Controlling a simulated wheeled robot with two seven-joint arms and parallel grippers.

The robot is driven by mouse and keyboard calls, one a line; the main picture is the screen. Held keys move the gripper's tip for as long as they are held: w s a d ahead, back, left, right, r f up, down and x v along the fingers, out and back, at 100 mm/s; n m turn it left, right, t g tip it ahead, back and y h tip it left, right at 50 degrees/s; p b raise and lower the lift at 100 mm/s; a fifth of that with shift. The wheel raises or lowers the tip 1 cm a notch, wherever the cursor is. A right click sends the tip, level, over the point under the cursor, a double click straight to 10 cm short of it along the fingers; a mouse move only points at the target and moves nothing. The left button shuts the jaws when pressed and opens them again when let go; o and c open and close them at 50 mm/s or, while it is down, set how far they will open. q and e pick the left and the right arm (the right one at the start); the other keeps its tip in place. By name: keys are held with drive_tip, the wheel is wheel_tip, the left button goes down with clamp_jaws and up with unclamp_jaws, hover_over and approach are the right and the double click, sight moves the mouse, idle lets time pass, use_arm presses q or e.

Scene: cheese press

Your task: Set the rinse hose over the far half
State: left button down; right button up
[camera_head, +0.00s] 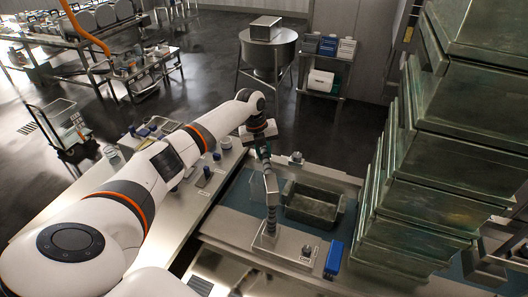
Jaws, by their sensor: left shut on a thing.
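The rinse hose (271,190) is a grey, jointed, bendable arm. It rises from a light metal base plate (290,246) on the workbench and stands nearly upright. My left gripper (264,147) is at the hose's upper end and is shut on it; the fingers are small and partly hidden. A dark grey-green open tub (314,204) sits on the blue bench surface just right of the hose. The hose's top is beyond the tub's left side, not clearly above it. I do not make out my right gripper.
A tall stack of green-grey crates (430,190) stands close on the right. A blue block (334,259) and a small knob (307,250) are near the base plate. Small containers (204,175) line the left counter. A round metal vat (268,55) stands behind.

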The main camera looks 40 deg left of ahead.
use_arm(q)
drive_tip(key=c, duration=1.4)
unclamp_jaws()
drive_tip(key=shift+r, duration=0.1)
drive_tip(key=shift+o, duration=0.7)
use_arm(e)
drive_tip(key=shift+d, duration=0.35)
use_arm(q)
wheel_tip(320, 180, up, 12)
drive_tip(key=s+a+b, duration=0.1)
drive_tip(key=b, duration=0.1)
drive_tip(key=shift+s+a, duration=0.35)
use_arm(e)
wheel_tip(320, 180, down, 2)
drive_tip(key=shift+f, duration=0.25)
drive_tip(key=shift+a, duration=0.15)
use_arm(q)
drive_tip(key=shift+f, duration=0.25)
